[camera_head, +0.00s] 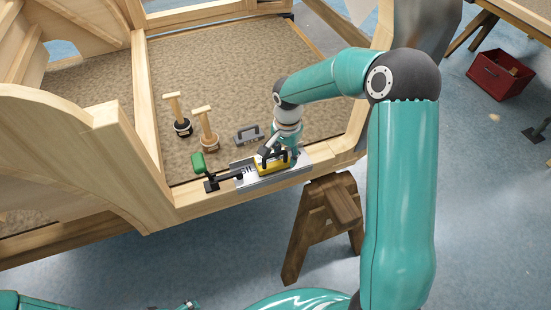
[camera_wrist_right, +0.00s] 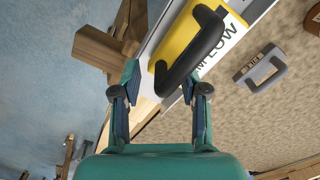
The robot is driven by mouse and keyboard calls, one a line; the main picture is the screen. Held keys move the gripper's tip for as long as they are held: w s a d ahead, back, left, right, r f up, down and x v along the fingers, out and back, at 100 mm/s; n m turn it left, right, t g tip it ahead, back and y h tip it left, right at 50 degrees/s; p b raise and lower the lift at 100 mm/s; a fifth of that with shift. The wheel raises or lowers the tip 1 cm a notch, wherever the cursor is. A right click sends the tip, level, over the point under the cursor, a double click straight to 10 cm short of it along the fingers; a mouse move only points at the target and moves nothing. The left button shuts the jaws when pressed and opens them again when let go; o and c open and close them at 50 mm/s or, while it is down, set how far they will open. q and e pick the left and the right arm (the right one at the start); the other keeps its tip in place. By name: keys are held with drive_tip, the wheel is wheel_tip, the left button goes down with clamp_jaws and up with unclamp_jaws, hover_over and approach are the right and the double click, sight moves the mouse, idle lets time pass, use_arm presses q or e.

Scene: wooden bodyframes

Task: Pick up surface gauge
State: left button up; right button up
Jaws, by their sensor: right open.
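A yellow tool (camera_head: 270,167) with a black handle lies on a silver plate (camera_head: 297,160) on the wooden sill; it also shows in the right wrist view (camera_wrist_right: 190,38). A small grey tool (camera_head: 249,135) with a handle and a dark label stands on the mat behind it, and it shows in the right wrist view (camera_wrist_right: 259,72). I cannot tell which of them is the surface gauge. My right gripper (camera_wrist_right: 160,85) is open, with its fingers by the near end of the black handle. A small part at the bottom edge of the head view may be my left gripper (camera_head: 188,304).
Two wooden-handled tools (camera_head: 174,112) (camera_head: 207,130) stand on the mat to the left. A green-headed tool (camera_head: 198,163) and a black tool (camera_head: 222,180) lie at the plate's left end. A wooden trestle (camera_head: 325,215) stands below the sill. A red crate (camera_head: 499,75) is on the floor.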

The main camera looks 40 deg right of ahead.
drive_tip(key=shift+f, duration=0.2)
clamp_jaws()
drive_tip(key=shift+r, duration=0.15)
